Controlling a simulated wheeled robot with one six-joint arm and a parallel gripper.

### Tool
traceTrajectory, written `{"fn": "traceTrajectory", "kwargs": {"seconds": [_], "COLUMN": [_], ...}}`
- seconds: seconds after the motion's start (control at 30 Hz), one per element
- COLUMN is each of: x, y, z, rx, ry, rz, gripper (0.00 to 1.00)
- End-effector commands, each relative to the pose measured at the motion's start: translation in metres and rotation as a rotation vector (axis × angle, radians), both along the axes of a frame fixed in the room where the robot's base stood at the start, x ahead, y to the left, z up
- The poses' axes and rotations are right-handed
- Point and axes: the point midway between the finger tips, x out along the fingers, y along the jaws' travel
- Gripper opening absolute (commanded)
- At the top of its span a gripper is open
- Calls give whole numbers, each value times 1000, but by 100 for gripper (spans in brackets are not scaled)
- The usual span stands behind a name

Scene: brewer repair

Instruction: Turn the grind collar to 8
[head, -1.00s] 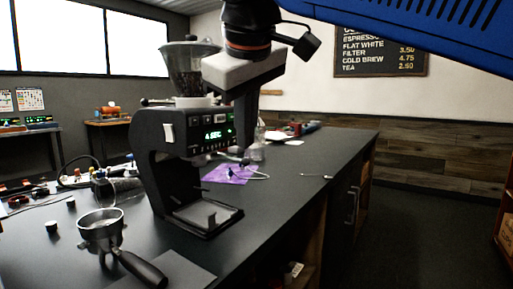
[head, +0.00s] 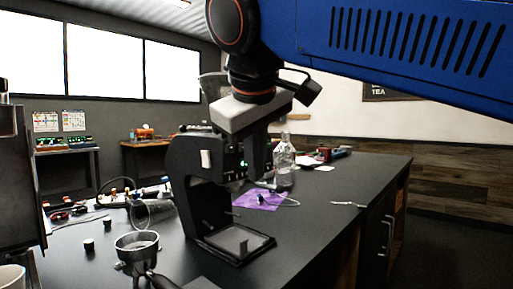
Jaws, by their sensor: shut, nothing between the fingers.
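The black grinder (head: 188,168) stands upright on the dark counter in the head view. Its clear hopper (head: 212,86) shows only in part, behind my gripper's housing. The grind collar below the hopper is mostly hidden, and I cannot read its setting. The green display is largely covered too. My gripper (head: 258,177) points down in front of the grinder's right side, in the picture, with its fingers shut and empty. I cannot tell whether it touches the grinder.
A portafilter (head: 137,252) stands at the front left of the counter (head: 300,240). A dark machine (head: 15,185) fills the left edge. The counter's right front is clear.

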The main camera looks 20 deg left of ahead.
Motion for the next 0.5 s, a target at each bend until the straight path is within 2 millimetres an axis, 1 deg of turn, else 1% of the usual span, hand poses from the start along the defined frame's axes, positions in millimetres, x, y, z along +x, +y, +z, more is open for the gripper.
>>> {"fn": "traceTrajectory", "kwargs": {"seconds": [0.03,0.13,0.3,0.5], "x": [5,15,34,47], "y": [1,3,-5,-10], "z": [-9,-23,-26,-29], "rx": [-3,-3,0,0], "ry": [1,1,0,-1], "rz": [-2,-2,-3,-1], "gripper": [0,0,0,0]}}
